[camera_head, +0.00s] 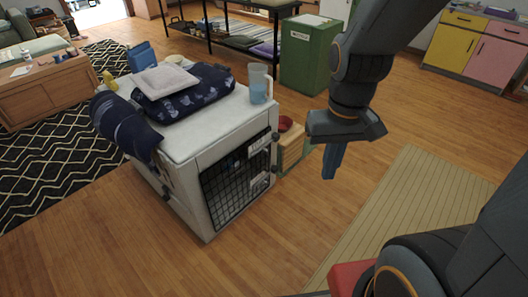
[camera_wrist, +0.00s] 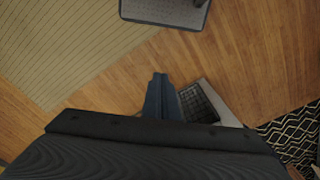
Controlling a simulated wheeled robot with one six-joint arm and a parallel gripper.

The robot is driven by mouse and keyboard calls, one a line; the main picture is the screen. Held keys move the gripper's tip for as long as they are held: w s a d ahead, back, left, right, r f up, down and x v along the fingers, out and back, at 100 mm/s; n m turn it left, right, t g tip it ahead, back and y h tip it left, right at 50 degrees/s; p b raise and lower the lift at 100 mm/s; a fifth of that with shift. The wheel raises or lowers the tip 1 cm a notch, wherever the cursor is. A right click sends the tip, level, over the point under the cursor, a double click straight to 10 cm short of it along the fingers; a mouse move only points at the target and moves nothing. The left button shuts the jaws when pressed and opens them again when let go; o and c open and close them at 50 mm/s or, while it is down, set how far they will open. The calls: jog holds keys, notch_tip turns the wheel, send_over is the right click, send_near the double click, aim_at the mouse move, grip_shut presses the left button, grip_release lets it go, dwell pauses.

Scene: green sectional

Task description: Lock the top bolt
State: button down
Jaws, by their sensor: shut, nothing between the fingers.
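A white pet crate (camera_head: 185,170) stands on the wood floor with a dark wire door (camera_head: 236,188) facing front right. On the door's right side is a pale upper latch plate, which I take as the top bolt (camera_head: 259,145), with a dark knob near the crate's edge. A similar lower bolt (camera_head: 258,180) sits below it. Whether either bolt is slid across is too small to tell. My gripper (camera_head: 328,177) points down, shut and empty, in the air to the right of the door. In the wrist view, my gripper (camera_wrist: 159,76) shows beside the wire door (camera_wrist: 198,103), apart from it.
A patterned dark cushion (camera_head: 190,98) and a clear pitcher (camera_head: 259,84) stand on the crate. A wooden box (camera_head: 291,148) with a red bowl (camera_head: 285,123) is just behind it. A green cabinet (camera_head: 306,58) stands farther back. A beige mat (camera_head: 415,215) lies at right.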

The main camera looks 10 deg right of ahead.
aim_at(260, 150)
jog(key=w+f+n+t+y+b, duration=0.1)
jog(key=w+f+n+t+b, duration=0.85)
jog(key=w+f+b, duration=1.1)
jog(key=w+a+f+n+t+y+b, duration=0.3)
jog(key=w+f+n+b, duration=0.3)
jog(key=f, duration=0.5)
jog(key=w+a+f+n+t+y+b, duration=0.3)
jog(key=w+f+n+b, duration=0.3)
jog(key=f, duration=0.5)
jog(key=w+a+n+y, duration=0.1)
jog(key=w+n, duration=0.1)
jog(key=w, duration=0.1)
jog(key=shift+w+f+b, duration=0.2)
jog(key=shift+w+b, duration=0.05)
jog(key=shift+b, duration=0.1)
jog(key=shift+w+a, duration=0.1)
jog(key=shift+a, duration=0.05)
jog(key=b+x, duration=0.3)
jog(key=x, duration=0.6)
jog(key=shift+w+a+r, duration=0.15)
jog(key=shift+w+a, duration=0.05)
jog(key=shift+w, duration=0.15)
jog(key=shift+w+d+b, duration=0.7)
jog(key=shift+w+d, duration=0.15)
jog(key=shift+d, duration=0.1)
jog(key=shift+w+d+b, duration=0.3)
jog(key=shift+w+d, duration=0.2)
jog(key=shift+d, duration=0.05)
